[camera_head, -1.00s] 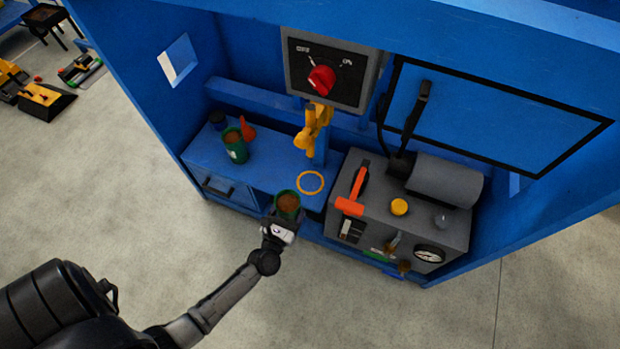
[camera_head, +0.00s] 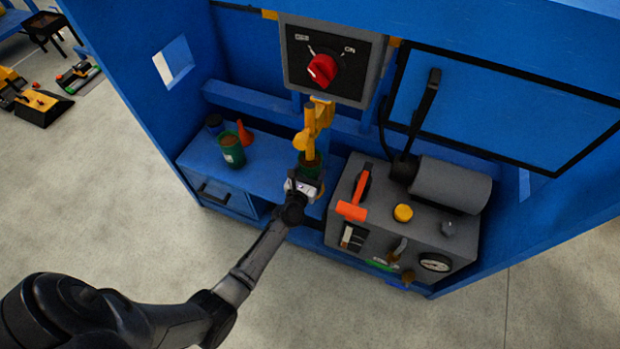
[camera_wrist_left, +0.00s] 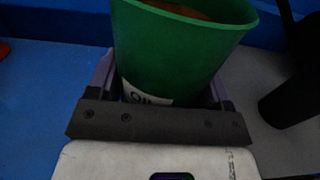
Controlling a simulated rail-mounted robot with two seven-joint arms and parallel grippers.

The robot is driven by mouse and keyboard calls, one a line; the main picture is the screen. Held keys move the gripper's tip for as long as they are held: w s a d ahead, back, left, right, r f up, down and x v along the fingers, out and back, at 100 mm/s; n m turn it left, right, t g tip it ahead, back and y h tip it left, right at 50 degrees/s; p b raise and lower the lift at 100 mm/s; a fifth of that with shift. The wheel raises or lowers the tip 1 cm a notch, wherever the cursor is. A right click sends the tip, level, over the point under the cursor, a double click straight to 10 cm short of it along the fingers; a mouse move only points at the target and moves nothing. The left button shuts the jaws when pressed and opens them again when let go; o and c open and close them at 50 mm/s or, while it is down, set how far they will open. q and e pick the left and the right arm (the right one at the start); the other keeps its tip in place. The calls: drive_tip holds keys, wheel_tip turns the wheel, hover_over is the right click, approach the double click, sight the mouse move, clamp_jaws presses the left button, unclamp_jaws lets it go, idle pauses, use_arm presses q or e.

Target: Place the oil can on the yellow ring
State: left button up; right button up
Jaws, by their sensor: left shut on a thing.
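The green oil can (camera_head: 313,170) with a brown top is held in my left gripper (camera_head: 307,180). It is over the front right part of the blue shelf, below a yellow nozzle-like part (camera_head: 314,125). In the left wrist view the oil can (camera_wrist_left: 185,45) looks upright between the fingers, with part of its white label showing. The yellow ring is hidden behind the can and gripper. I cannot tell whether the can touches the shelf. My right gripper is out of view.
A grey machine (camera_head: 385,225) with an orange-red handle (camera_head: 351,211) is close on the right. A switch box (camera_head: 345,72) hangs above.

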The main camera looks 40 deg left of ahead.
use_arm(q)
drive_tip(key=shift+f+b, duration=1.25)
drive_tip(key=shift+f, duration=0.4)
drive_tip(key=shift+f+b, duration=0.35)
drive_tip(key=o, duration=1.3)
drive_tip(key=shift+r, duration=0.1)
